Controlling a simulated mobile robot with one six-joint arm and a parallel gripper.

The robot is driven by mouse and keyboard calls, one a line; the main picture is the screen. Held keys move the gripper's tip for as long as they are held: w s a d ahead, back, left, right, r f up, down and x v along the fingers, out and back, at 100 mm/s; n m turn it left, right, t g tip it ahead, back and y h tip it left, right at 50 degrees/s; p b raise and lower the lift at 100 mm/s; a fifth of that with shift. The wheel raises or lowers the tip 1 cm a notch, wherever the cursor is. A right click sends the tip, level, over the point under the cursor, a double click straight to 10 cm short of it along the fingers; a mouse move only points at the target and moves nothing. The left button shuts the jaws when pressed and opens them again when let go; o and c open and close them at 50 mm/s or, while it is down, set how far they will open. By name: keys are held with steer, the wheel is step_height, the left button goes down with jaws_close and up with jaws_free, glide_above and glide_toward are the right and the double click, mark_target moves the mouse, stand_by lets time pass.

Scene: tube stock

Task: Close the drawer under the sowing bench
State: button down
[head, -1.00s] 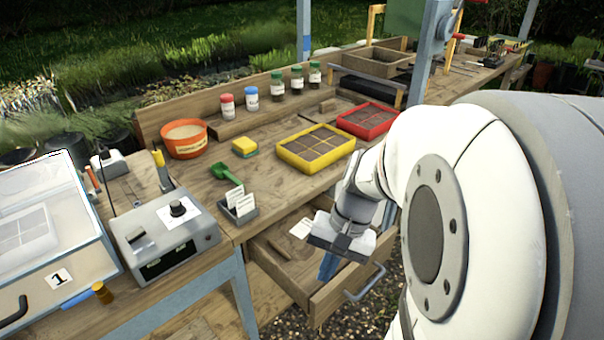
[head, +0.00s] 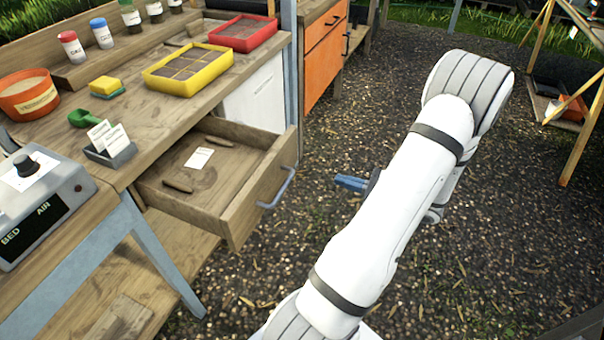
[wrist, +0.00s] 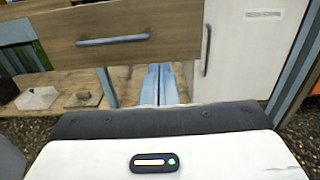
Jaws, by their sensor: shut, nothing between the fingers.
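The wooden drawer (head: 250,205) under the sowing bench (head: 150,120) is pulled well out. A white label and a few small brown pieces lie inside it. Its grey bar handle (head: 277,188) is on the front panel. My gripper (head: 350,183) is to the right of the drawer front, apart from it, with its blue fingers pointing left toward the bench. In the wrist view the drawer front with its handle (wrist: 113,40) is ahead, upper left, and the blue fingers (wrist: 160,85) are together and empty, below and right of the handle.
On the bench stand a yellow tray (head: 188,87), a red tray (head: 243,46) and a label holder (head: 110,155). A white cabinet (head: 258,98) is beside the drawer. A bench leg (head: 160,255) stands left of it. Gravel floor (head: 330,110) before the drawer is open.

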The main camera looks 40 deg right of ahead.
mark_target(285, 163)
steer(key=b+x, duration=0.1)
steer(key=x, duration=1.2)
steer(key=shift+w, duration=0.4)
